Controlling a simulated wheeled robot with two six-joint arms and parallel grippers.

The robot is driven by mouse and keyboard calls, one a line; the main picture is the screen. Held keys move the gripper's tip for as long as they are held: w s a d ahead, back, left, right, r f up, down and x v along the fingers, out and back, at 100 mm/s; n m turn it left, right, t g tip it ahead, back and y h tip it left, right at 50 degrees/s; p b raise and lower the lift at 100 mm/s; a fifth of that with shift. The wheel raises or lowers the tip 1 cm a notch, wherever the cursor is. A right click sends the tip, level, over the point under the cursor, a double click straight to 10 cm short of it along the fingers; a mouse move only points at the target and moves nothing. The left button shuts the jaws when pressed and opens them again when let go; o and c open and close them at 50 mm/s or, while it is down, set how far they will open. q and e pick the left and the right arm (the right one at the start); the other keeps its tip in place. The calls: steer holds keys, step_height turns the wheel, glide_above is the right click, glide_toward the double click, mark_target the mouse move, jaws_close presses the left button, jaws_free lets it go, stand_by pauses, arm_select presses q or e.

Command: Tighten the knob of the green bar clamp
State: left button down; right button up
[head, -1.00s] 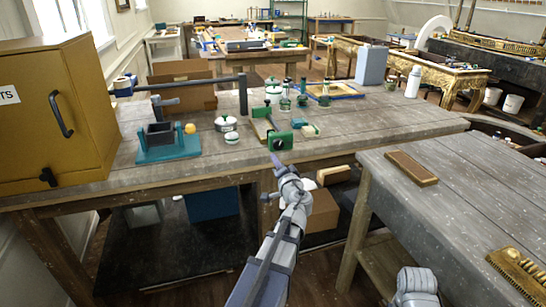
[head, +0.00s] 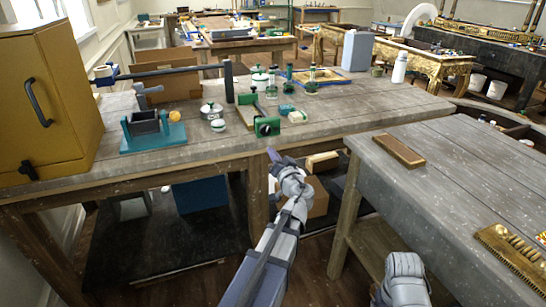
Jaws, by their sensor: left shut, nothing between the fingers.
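The green bar clamp lies on the wooden workbench (head: 190,150) near its front edge. Its near green jaw (head: 275,123) carries a dark round knob (head: 264,129) facing me. Its bar runs back to a second green jaw (head: 246,99). My left gripper (head: 271,155) is shut and empty, in front of the bench edge. It shows just below the knob in the picture, apart from it. My right arm shows at the lower right, but its gripper fingers are out of sight.
A teal-based vise (head: 160,137), an orange ball (head: 175,115) and small jars (head: 211,110) stand left of the clamp. A green-and-white block (head: 298,116) lies to its right. A second table (head: 450,170) with a brown block (head: 398,150) stands close on the right.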

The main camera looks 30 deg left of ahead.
arm_select(q)
steer(key=shift+w, duration=0.1)
steer(key=shift+x, duration=3.45)
steer(key=shift+r+p, duration=0.3)
steer(key=shift+p, duration=0.1)
steer(key=shift+s+a+r+p, duration=0.3)
steer(key=shift+s+a, duration=0.1)
steer(key=shift+s, duration=0.05)
steer(key=shift+f, duration=0.1)
steer(key=shift+s+a+f+b, duration=0.15)
steer(key=shift+s+f+b, duration=0.05)
steer(key=shift+b, duration=0.15)
steer(key=v, duration=0.6)
